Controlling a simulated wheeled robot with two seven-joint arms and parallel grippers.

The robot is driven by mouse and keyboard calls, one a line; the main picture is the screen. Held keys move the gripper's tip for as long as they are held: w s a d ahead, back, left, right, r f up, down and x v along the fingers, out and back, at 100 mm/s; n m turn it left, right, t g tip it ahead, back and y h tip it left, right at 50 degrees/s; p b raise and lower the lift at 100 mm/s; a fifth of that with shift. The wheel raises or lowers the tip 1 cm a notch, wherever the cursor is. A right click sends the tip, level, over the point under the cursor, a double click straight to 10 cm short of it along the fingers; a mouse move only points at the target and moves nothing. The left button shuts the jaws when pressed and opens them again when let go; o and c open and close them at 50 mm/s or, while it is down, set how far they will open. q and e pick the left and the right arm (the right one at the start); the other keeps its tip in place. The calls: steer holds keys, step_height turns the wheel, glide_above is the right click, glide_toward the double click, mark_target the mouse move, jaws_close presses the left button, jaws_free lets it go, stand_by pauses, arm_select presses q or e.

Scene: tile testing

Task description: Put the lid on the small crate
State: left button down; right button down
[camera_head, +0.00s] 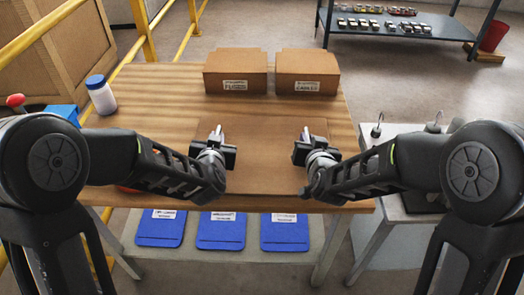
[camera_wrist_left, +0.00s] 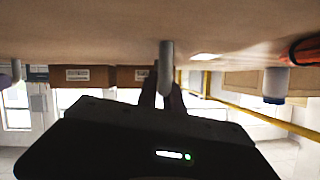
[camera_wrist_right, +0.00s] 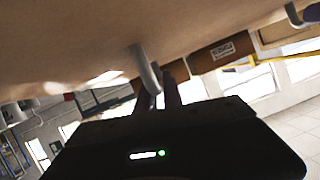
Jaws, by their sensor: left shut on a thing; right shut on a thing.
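A flat brown panel (camera_head: 262,160), which looks like the lid, lies level between my grippers at the front middle of the table. Its colour nearly matches the tabletop. My left gripper (camera_head: 218,140) is shut on a grey upright handle at its left side; the handle (camera_wrist_left: 166,65) shows between the fingers in the left wrist view. My right gripper (camera_head: 305,140) is shut on a similar handle at the right side, seen in the right wrist view (camera_wrist_right: 145,68). I cannot make out the small crate separately, nor tell whether it is beneath the panel.
Two cardboard boxes labelled FUSES (camera_head: 236,75) and CABLES (camera_head: 307,75) stand at the back of the wooden table (camera_head: 160,90). A white bottle with a blue cap (camera_head: 101,95) stands at the left. A grey side table (camera_head: 385,235) is right.

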arm_select(q)
steer(key=shift+r, duration=0.15)
arm_select(e)
steer(key=shift+r, duration=0.2)
stand_by(0.6)
